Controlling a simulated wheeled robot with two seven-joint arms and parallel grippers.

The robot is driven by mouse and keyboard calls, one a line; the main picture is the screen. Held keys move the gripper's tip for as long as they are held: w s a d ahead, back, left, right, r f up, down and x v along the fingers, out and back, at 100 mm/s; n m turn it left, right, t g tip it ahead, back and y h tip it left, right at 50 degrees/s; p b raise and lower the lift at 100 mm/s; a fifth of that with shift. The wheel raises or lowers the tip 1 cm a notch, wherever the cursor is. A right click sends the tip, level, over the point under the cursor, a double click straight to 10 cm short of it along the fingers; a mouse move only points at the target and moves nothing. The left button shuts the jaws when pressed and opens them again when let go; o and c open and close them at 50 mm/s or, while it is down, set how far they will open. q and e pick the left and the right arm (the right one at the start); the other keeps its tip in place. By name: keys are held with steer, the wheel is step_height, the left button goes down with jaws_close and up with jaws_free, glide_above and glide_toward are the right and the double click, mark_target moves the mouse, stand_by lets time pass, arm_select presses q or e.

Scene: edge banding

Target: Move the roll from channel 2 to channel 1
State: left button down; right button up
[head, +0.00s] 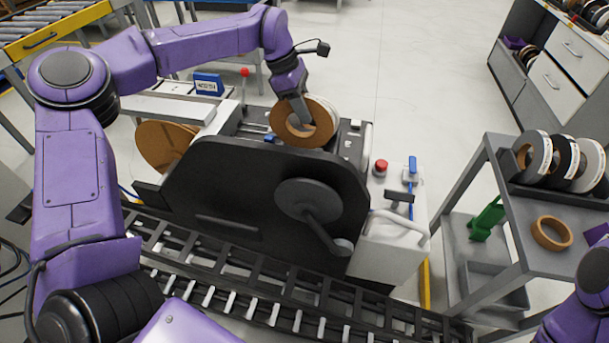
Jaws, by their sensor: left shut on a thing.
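A brown edge-banding roll (283,128) with a pale outer rim stands upright at the top of the black machine (240,190). My left gripper (299,118) reaches down to it from above and is shut on it; the fingertips are partly hidden at the roll. A second brown roll (158,150) stands at the machine's left, partly hidden behind its housing. I cannot tell from this view which channel is which. Of my right arm only purple links show at the lower right edge; its gripper is out of view.
A grey cart (508,205) at right holds several upright rolls, a flat tan roll (552,233) and a green tool (486,219). A red button (380,167) and blue-handled valve (412,165) sit right of the machine. A roller conveyor (215,270) runs in front.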

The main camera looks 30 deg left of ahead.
mark_target(301, 135)
arm_select(q)
step_height(301, 135, down, 10)
steer(key=shift+f+p, duration=0.1)
steer(key=shift+p, duration=1.05)
steer(key=shift+f+b, duration=0.25)
steer(key=shift+b, duration=0.1)
steer(key=c, duration=0.9)
jaws_free()
steer(key=shift+s, duration=0.1)
steer(key=shift+r, duration=0.1)
